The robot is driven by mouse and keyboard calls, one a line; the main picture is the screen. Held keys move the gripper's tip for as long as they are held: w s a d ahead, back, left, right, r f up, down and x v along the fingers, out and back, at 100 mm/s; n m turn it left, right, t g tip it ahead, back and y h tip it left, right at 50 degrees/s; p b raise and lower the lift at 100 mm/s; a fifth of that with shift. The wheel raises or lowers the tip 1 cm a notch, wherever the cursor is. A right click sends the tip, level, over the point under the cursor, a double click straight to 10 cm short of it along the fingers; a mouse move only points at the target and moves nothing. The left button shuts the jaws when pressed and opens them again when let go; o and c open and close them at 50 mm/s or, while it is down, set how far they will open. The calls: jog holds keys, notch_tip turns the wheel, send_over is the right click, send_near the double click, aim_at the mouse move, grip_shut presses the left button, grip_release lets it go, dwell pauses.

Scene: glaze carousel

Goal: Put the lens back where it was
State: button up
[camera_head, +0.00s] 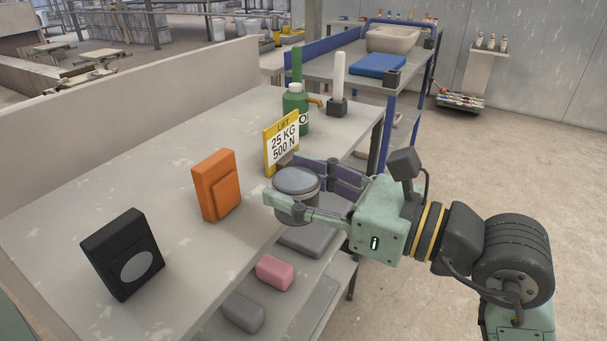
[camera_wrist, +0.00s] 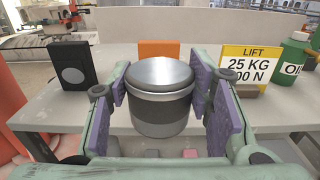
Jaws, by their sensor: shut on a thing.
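The lens (camera_head: 297,186) is a short dark cylinder with a smooth grey top. My gripper (camera_head: 308,190) is shut on it and holds it upright at the table's front edge. In the wrist view the lens (camera_wrist: 160,95) sits between the purple finger pads of my gripper (camera_wrist: 162,105). The grey table (camera_head: 165,240) lies behind it in that view. Whether the lens touches the table cannot be told. The place where the lens was before is not marked in these frames.
On the table stand a black box with a grey oval (camera_head: 123,254), an orange box (camera_head: 215,186), a yellow-framed lift sign (camera_head: 283,142), a green bottle (camera_head: 296,105) and a white stick in a dark base (camera_head: 338,85). A lower shelf holds a pink block (camera_head: 275,272). Bare tabletop lies between them.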

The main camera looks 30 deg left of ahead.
jog(key=w+a+p, duration=0.1)
jog(key=w+a, duration=0.1)
jog(key=w, duration=0.2)
jog(key=w+a+f+p, duration=0.1)
jog(key=w+a+p, duration=0.1)
jog(key=w, duration=0.3)
jog(key=w+a+p, duration=0.1)
jog(key=w+a, duration=0.3)
jog(key=shift+w+f+p, duration=0.15)
jog(key=shift+f+p, duration=0.05)
jog(key=shift+p, duration=0.2)
jog(key=shift+w+f, duration=0.1)
jog(key=shift+f, duration=0.1)
notch_tip(320, 180, down, 3)
jog(key=shift+r+p, duration=0.15)
jog(key=shift+p, duration=0.45)
jog(key=shift+f, duration=0.3)
jog(key=shift+f+b, duration=0.2)
jog(key=shift+b, duration=0.15)
jog(key=o, duration=1.3)
